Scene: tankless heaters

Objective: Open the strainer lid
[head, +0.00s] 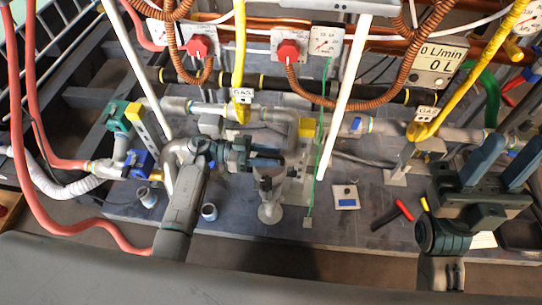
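A grey upright fitting (270,183), which looks like the strainer, stands right of the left arm's wrist above a round grey foot (270,213). My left gripper (266,157) points right and lies over the top of this fitting. Its fingers overlap the pipework, so I cannot tell whether they touch or grip the lid, and the lid itself is mostly hidden. My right gripper (504,162) is at the right with its two blue-grey fingers wide apart and nothing between them.
Grey pipes, yellow GAS hoses (240,60) and white rods (345,90) crowd the space around the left gripper. A red-handled tool (403,210) and a small square plate (346,196) lie on the dark board (330,230). A flow display (438,62) reads 0 L/min.

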